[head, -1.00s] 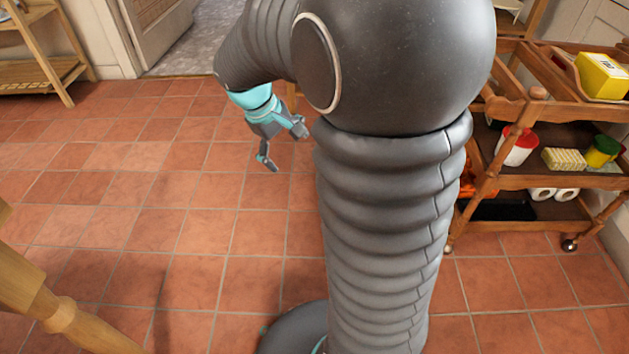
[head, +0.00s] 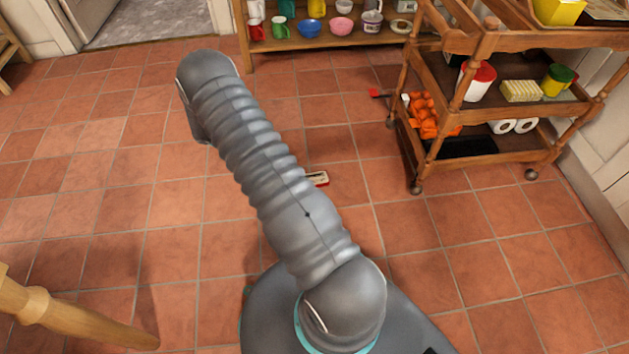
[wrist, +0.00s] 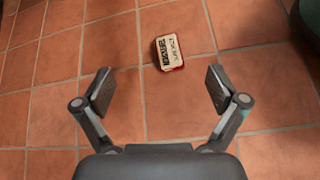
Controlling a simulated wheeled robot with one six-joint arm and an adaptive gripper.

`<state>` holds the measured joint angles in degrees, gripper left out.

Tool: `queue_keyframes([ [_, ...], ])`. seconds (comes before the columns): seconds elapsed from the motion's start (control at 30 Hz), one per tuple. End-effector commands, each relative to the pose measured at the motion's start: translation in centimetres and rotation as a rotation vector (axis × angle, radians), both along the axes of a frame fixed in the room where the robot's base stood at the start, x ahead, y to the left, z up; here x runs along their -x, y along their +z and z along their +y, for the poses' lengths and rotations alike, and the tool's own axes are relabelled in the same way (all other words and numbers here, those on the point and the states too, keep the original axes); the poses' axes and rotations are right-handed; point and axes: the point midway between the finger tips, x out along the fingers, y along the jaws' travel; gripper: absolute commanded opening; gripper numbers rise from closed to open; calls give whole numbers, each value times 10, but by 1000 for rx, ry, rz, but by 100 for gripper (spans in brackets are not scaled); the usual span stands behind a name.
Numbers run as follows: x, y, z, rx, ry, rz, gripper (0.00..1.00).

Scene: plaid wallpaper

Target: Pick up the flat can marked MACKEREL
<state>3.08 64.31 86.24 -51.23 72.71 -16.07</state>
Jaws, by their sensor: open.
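A small flat can (wrist: 169,52) with a cream label and red edges lies on the tiled floor. Its label carries dark lettering, turned and too small for me to read surely. In the head view the can (head: 319,179) lies just right of my arm, which partly covers it. My gripper (wrist: 159,80) is open and empty in the wrist view. The can shows beyond the gap between its fingers, apart from both. In the head view my gripper is hidden.
A wooden trolley (head: 478,160) with goods stands at the right. A shelf (head: 330,40) with cups and bowls is at the back. A small red item (head: 378,93) lies by the trolley. A wooden leg (head: 60,315) is at lower left. Floor at left is clear.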

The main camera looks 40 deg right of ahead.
Motion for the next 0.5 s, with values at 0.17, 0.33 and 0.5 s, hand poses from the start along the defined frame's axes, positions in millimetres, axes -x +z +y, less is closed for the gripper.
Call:
queue_keyframes([
  [0.17,12,-75,-14,46,69,131,96],
  [0.33,23,-118,-22,73,117,210,96],
  [0.5,30,-137,-27,85,137,242,96],
])
